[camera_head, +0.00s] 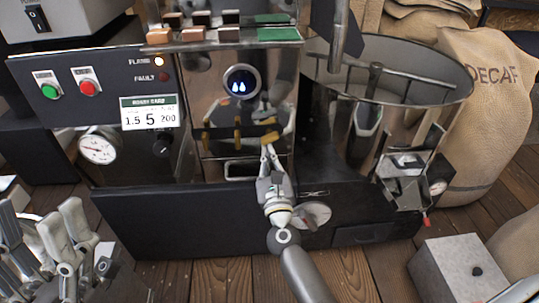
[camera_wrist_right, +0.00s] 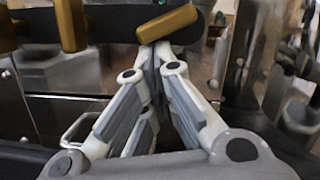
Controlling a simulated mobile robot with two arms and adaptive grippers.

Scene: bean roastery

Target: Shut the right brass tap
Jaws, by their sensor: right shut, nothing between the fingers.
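The right brass tap (camera_head: 267,138) is on the front of the steel roaster, just above my right gripper's tips. In the wrist view its brass handle (camera_wrist_right: 167,23) lies near level, tilted up to the right. The left brass tap (camera_head: 237,134) hangs upright beside it, and its handle also shows in the wrist view (camera_wrist_right: 71,25). My right gripper (camera_head: 268,149) is shut and empty, its fingertips (camera_wrist_right: 153,50) right under the right tap's handle; I cannot tell whether they touch. My left gripper (camera_head: 40,212) is at the lower left, fingers spread, away from the taps.
A drip handle or bar (camera_head: 240,170) is below the taps. A steel drum (camera_head: 385,90) stands to the right, with a DECAF sack (camera_head: 485,110) beyond it. Green and red buttons (camera_head: 88,87) and a gauge (camera_head: 98,148) are at the left. A grey box (camera_head: 458,270) is at the lower right.

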